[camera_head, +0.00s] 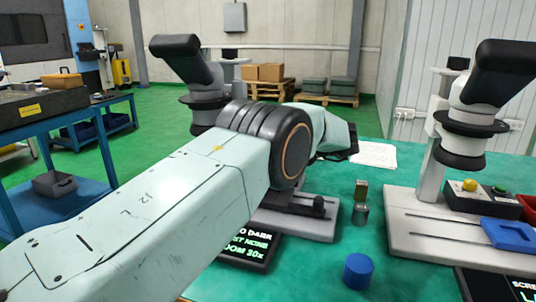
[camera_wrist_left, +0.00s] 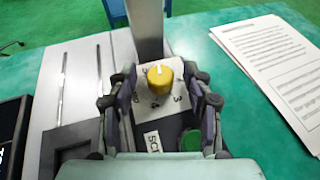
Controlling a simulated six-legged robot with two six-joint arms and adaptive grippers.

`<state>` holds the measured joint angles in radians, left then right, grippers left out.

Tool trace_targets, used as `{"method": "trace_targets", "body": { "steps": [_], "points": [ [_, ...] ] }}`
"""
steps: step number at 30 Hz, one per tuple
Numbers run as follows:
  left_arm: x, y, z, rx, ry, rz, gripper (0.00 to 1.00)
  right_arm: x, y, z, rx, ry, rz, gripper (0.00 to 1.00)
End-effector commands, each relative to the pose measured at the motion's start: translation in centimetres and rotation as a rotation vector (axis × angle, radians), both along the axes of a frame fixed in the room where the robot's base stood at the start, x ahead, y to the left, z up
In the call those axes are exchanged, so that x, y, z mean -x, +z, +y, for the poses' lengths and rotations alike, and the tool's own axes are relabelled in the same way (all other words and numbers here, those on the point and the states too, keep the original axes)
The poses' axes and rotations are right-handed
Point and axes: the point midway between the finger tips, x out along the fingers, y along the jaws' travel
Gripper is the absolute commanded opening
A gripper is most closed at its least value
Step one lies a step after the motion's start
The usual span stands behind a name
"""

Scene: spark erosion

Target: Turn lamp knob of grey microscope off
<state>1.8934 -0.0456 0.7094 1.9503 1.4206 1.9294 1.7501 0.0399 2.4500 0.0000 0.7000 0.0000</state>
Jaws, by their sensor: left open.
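The left microscope (camera_head: 322,215), with a grey base and black eyepiece, stands behind my left arm in the head view. In the left wrist view, a yellow knob (camera_wrist_left: 160,77) with a white pointer line sits on a numbered plate before the microscope's column (camera_wrist_left: 146,30). The line points up in the picture, away from the visible 3 and 4. My left gripper (camera_wrist_left: 160,84) is open, its fingers on either side of the knob; contact cannot be told. My arm hides this gripper and knob in the head view. My right gripper is not in view.
A second microscope (camera_head: 455,238) with a pale base and its own yellow knob (camera_head: 470,185) stands at right. Papers (camera_wrist_left: 275,65) lie right of the gripper.

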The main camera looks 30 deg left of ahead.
Motion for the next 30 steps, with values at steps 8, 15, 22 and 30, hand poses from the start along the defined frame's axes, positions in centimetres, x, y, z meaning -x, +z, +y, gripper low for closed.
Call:
{"method": "trace_targets", "body": {
  "steps": [8, 15, 22, 30],
  "points": [
    [0.0, 1.1, -2.6, -0.001, -0.004, -0.002, 0.51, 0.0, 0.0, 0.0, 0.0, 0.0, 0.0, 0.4],
    [0.2, 3.0, -7.2, 0.0, -0.003, -0.002, 0.51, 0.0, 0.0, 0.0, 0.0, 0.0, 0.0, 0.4],
    [0.4, 4.2, -10.3, 0.0, -0.001, 0.0, 0.51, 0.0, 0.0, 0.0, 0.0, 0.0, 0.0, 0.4],
    [0.5, 4.6, -11.2, 0.0, 0.001, 0.001, 0.51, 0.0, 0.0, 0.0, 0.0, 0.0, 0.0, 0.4]
  ]
}}
